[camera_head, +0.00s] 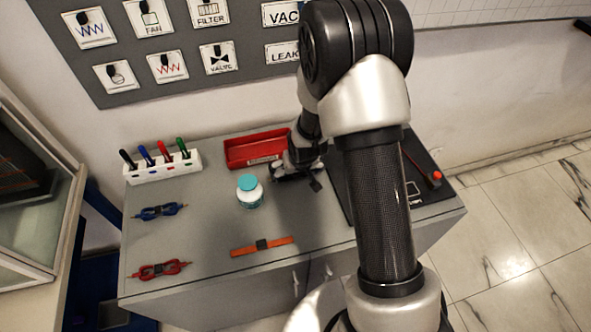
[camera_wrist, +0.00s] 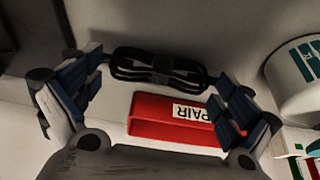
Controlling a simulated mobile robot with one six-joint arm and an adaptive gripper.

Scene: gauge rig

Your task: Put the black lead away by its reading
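The black lead (camera_wrist: 160,70) is a bundled coil with a band around its middle. In the wrist view it lies on the grey top between the spread fingers of my gripper (camera_wrist: 160,88), apart from both. In the head view my gripper (camera_head: 298,175) is low over the table beside the red tray (camera_head: 240,157); the lead is mostly hidden there. The tray also shows in the wrist view (camera_wrist: 150,128), its label partly covered and ending in "PAIR". A blue lead (camera_head: 161,211) and a red lead (camera_head: 159,271) lie at the left. No reading is legible.
A white jar with a teal lid (camera_head: 249,191) stands just left of my gripper. A white rack (camera_head: 160,170) holds several coloured pens. An orange strap (camera_head: 262,246) lies in front. A dark mat (camera_head: 425,175) is at the right, partly behind my arm. Labelled cards hang on the wall panel.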

